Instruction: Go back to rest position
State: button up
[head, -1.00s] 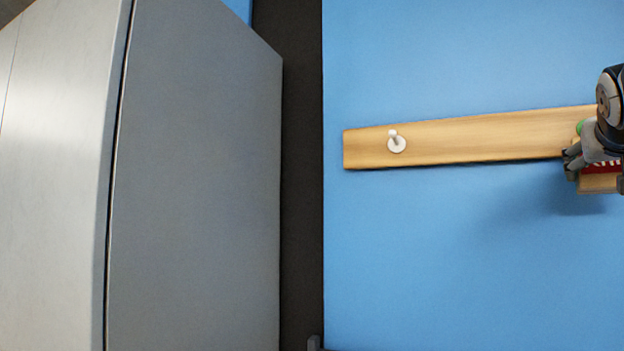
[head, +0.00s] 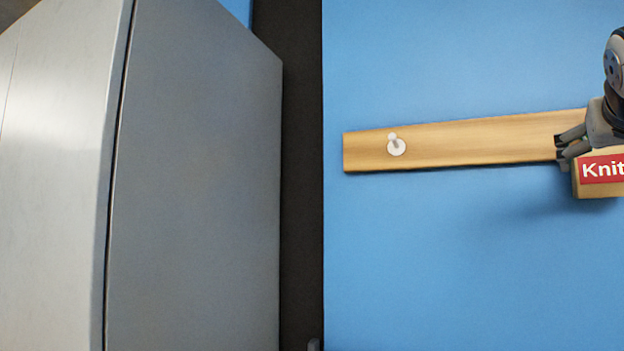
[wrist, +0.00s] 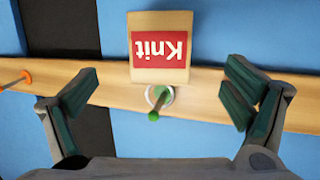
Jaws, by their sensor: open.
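My gripper (head: 572,142) is at the right edge of the head view, in front of the wooden rail, with much of the arm out of frame. In the wrist view my gripper (wrist: 158,102) has its two dark-padded fingers spread wide, with nothing held between them. Between and beyond them is a peg with a green tip (wrist: 157,103) on a white round base. A wooden block with a red "Knit" label (wrist: 160,48) is at this peg, upside down in the wrist view. The Knit sign (head: 600,172) is cut off by the frame in the head view.
The wooden rail (head: 480,140) runs across the blue wall (head: 450,260). A bare white peg (head: 396,146) is near its left end. An orange-ringed peg (wrist: 22,78) shows at the wrist view's left. A large grey cabinet (head: 195,180) stands at left.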

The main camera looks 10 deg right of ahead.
jog(key=v, duration=0.5)
jog(key=s+a+f+n+g+y, duration=0.1)
jog(key=a+f+n+y, duration=0.3)
jog(key=a+f, duration=0.9)
jog(key=a+f+n+g+y, duration=0.25)
jog(key=a+f+y, duration=0.45)
jog(key=f, duration=1)
jog(key=s+a+f+n+g, duration=0.2)
jog(key=s+a+f+n, duration=0.1)
jog(key=s+a+f, duration=0.4)
notch_tip(320, 180, down, 4)
jog(key=shift+s+a+r, duration=0.1)
jog(key=shift+s+a, duration=0.25)
jog(key=shift+a, duration=0.7)
